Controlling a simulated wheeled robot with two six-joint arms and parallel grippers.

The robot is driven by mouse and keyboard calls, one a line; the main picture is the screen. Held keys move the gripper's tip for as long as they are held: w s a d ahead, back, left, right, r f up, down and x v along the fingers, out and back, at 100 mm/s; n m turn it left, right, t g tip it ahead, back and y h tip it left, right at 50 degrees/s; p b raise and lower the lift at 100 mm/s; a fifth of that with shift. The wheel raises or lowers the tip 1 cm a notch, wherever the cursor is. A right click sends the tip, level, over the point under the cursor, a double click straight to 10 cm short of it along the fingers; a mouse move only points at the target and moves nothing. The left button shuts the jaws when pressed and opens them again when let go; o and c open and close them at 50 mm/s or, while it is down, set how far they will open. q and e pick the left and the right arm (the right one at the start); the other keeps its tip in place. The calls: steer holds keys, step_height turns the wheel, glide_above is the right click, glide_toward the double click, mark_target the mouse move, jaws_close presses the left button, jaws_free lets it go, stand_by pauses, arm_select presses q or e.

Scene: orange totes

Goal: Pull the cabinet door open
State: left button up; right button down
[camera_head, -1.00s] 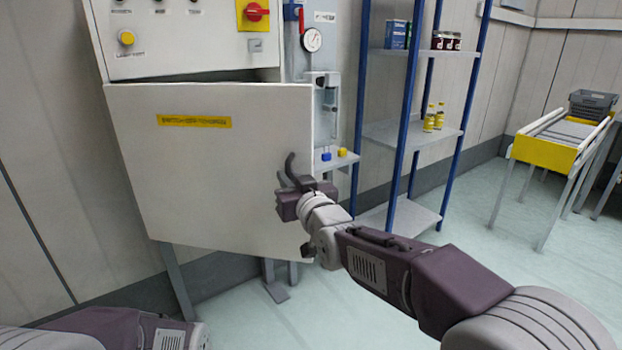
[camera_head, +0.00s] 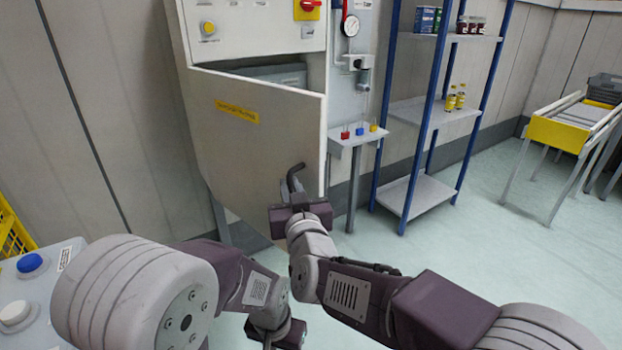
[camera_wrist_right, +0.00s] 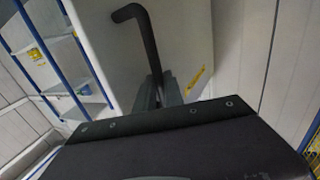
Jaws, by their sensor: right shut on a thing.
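The pale cabinet door (camera_head: 250,150), with a yellow label, stands ajar from its grey cabinet (camera_head: 250,35). A dark gap shows above the door's top edge, with part of the inside visible. The dark bent door handle (camera_head: 293,176) is near the door's free right edge. My right gripper (camera_head: 297,200) is shut on the handle. In the right wrist view the handle (camera_wrist_right: 146,38) rises from between the fingers (camera_wrist_right: 158,92) in front of the door (camera_wrist_right: 188,35). My left gripper (camera_head: 288,332) is low in front, away from the door, its fingers not clear.
A panel with a gauge (camera_head: 350,26) and a small shelf (camera_head: 358,137) stand right of the cabinet. A blue-post rack (camera_head: 420,110) is further right, then a yellow-ended roller stand (camera_head: 557,134). A button box (camera_head: 40,300) is at lower left. The floor between is clear.

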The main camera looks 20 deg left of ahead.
steer(key=shift+s+a+r, duration=0.15)
steer(key=shift+s+a, duration=0.15)
steer(key=shift+s, duration=0.1)
steer(key=c, duration=1.7)
jaws_free()
steer(key=shift+o, duration=1.2)
steer(key=shift+a, duration=0.1)
